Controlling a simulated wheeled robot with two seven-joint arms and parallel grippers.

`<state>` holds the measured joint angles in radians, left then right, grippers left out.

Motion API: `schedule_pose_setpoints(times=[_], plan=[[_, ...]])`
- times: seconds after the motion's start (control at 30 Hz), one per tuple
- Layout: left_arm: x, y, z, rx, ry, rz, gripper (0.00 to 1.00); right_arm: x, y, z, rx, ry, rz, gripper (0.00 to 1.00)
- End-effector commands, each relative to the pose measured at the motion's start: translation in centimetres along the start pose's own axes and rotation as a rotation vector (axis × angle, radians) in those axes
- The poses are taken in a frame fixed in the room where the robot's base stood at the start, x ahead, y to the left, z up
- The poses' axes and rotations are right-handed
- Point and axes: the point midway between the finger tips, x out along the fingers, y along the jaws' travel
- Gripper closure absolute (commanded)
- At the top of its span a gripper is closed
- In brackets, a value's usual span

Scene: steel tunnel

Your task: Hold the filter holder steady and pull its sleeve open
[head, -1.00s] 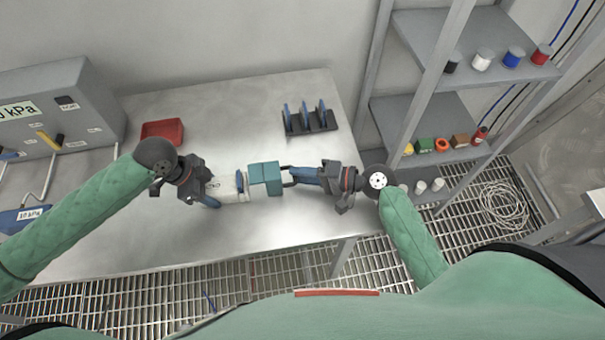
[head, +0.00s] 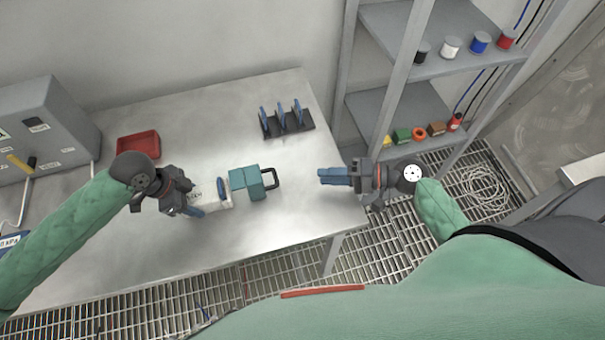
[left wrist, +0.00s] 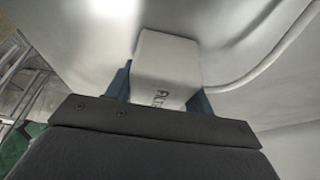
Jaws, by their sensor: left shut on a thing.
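The filter holder lies across the steel table. Its white body (head: 207,194) is at the left, with a blue disc (head: 222,188) showing beside the teal sleeve (head: 245,183) and a dark loop handle (head: 270,178) at the right end. My left gripper (head: 194,202) is shut on the white body's left end. In the left wrist view the white body (left wrist: 166,65) sits between the blue fingers, with printed letters partly hidden. My right gripper (head: 327,176) is empty, to the right of the handle and clear of it. Its finger gap is hard to make out.
A red tray (head: 138,145) and a black rack with blue discs (head: 287,124) stand at the back of the table. A grey gauge box (head: 45,135) is at the left. Shelves (head: 405,105) with spools and small coloured items stand at the right. The table between handle and right gripper is clear.

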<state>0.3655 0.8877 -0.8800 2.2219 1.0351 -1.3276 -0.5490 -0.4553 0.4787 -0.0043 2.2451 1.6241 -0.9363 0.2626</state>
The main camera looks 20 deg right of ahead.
Motion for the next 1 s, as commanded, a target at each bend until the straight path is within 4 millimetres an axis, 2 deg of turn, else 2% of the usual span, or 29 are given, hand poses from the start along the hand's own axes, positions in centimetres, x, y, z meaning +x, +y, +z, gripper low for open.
schedule_pose_setpoints(times=[0.37,0.4,0.5,0.83,1.0], plan=[[0.0,0.0,0.0,0.0,-0.001,0.0,0.75,-0.1,0.0,0.0,0.0,0.0,0.0,0.68],[0.0,0.0,0.0,0.0,-0.001,0.0,0.4,-0.1,0.0,0.0,0.0,0.0,0.0,0.68],[0.0,0.0,0.0,0.0,0.0,0.0,0.22,-0.1,0.0,0.0,0.0,0.0,0.0,0.68],[-0.2,0.0,0.0,0.0,0.0,0.0,0.22,-0.1,0.0,0.0,0.0,0.0,0.0,0.68],[-1.9,-0.1,0.0,0.001,0.0,-0.001,0.22,-0.1,0.0,0.0,0.0,0.0,0.0,0.68]])
